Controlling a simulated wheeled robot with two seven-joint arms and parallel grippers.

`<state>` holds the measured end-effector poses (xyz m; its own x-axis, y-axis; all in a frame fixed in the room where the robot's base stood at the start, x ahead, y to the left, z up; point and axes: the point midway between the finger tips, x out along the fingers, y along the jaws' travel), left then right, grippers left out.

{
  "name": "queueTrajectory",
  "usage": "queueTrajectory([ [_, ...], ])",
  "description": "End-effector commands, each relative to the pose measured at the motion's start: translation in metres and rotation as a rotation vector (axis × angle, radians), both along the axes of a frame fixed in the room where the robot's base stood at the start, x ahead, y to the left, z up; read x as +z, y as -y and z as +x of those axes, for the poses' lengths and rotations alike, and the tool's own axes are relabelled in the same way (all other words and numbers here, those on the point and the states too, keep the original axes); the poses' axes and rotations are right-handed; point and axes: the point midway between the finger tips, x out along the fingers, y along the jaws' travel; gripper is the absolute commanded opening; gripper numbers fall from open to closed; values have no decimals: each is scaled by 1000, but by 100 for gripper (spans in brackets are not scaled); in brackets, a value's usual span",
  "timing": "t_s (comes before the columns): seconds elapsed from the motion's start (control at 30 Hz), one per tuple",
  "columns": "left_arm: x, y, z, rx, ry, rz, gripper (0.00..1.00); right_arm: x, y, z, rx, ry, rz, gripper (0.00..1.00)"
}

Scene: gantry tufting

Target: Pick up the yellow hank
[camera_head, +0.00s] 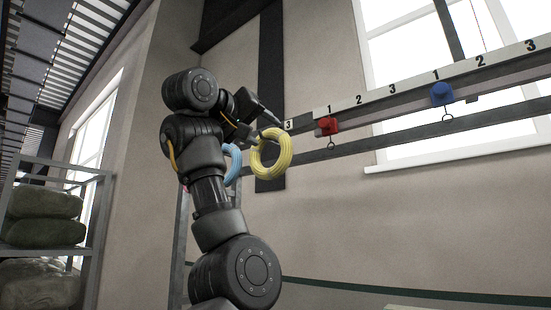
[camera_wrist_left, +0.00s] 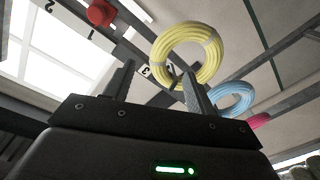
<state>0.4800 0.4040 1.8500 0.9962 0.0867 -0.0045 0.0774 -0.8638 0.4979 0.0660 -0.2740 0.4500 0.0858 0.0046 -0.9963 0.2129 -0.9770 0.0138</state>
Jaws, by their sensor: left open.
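The yellow hank (camera_head: 257,158) is a ring of yarn hanging just below and in front of my left gripper (camera_head: 266,128) in the head view. In the left wrist view the yellow hank (camera_wrist_left: 188,26) is beyond the fingertips, nearer the right finger, whose tip overlaps its lower edge. My left gripper (camera_wrist_left: 157,72) is open, with nothing clearly between its fingers. Whether a finger touches the hank I cannot tell. What the hank hangs from is partly hidden. My right gripper is not in view.
A light blue hank (camera_head: 233,166) hangs behind my left arm; a pink one (camera_wrist_left: 259,121) shows beyond it in the wrist view. A numbered rail (camera_head: 400,83) carries a red hook block (camera_head: 328,126) and a blue one (camera_head: 441,94). A shelf with green bundles (camera_head: 45,203) stands at left.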

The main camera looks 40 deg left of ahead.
Motion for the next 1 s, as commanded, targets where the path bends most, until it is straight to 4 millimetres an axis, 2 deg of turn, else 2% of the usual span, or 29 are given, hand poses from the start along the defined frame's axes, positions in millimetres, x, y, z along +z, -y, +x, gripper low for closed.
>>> queueTrajectory([
  [0.07, 2, -3, -5, 5, 3, -3, 56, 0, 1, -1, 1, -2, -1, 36],
  [0.17, 4, -7, -2, 11, 2, -3, 56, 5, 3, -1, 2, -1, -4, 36],
  [0.5, 4, -13, 44, 14, 1, -2, 56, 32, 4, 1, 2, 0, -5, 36],
  [0.73, 3, -11, 51, 12, 3, -2, 56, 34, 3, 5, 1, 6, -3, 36],
  [1.0, 10, -11, 82, 10, 0, -1, 56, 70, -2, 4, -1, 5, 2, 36],
])
